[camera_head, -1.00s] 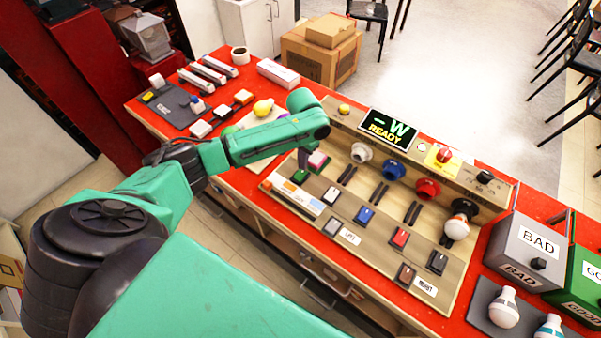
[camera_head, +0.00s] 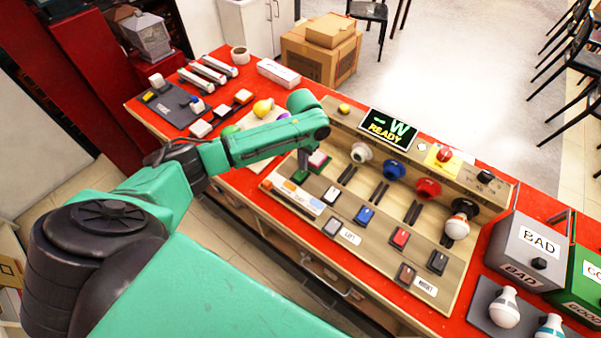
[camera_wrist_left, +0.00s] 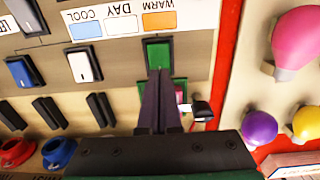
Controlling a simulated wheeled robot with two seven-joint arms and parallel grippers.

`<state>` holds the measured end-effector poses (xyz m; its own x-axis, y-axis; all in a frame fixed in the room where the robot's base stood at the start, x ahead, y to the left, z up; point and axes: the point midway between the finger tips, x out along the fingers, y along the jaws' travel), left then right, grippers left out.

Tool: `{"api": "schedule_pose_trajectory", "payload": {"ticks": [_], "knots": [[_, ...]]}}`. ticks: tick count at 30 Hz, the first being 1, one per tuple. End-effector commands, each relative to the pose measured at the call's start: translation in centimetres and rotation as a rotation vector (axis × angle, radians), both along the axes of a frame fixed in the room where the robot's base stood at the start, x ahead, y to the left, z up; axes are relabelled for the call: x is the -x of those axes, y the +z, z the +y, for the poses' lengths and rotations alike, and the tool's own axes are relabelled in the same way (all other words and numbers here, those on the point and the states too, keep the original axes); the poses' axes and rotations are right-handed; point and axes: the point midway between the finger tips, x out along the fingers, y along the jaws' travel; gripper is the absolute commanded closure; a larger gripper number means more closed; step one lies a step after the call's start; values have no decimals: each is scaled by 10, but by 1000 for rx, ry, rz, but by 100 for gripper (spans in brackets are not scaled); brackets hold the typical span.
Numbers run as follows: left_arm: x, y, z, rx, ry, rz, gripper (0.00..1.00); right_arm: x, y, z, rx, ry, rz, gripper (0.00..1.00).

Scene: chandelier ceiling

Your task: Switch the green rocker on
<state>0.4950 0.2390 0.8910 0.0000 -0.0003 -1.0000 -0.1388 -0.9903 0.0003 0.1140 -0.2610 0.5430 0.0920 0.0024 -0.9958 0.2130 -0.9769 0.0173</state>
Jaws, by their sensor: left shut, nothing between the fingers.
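The green rocker (camera_wrist_left: 158,52) is set in the wooden panel below the WARM/DAY/COOL label strip; it also shows in the head view (camera_head: 300,177). My left gripper (camera_wrist_left: 160,74) is shut and empty, its fingers pointing down at the panel. In the left wrist view its fingertips overlap the near edge of the green rocker; whether they touch it I cannot tell. The fingers hide part of a green and pink piece (camera_wrist_left: 181,90) beside them. The display (camera_head: 390,128) reads "-W READY". My right gripper is not in view.
White (camera_head: 331,195), blue (camera_head: 364,215), red (camera_head: 399,237) and black (camera_head: 438,261) rockers run along the panel. Coloured sockets stand behind them, the black one holding a bulb (camera_head: 457,227). Loose bulbs lie left of the panel. A grey BAD box (camera_head: 524,249) stands at right.

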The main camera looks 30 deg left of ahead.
Motion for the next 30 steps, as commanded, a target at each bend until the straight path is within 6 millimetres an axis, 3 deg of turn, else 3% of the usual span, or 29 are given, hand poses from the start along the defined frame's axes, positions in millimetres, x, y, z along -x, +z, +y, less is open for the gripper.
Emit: {"api": "schedule_pose_trajectory", "payload": {"ticks": [30], "knots": [[0, -15, 0, -1, 0, 1, 100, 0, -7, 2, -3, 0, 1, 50]]}}
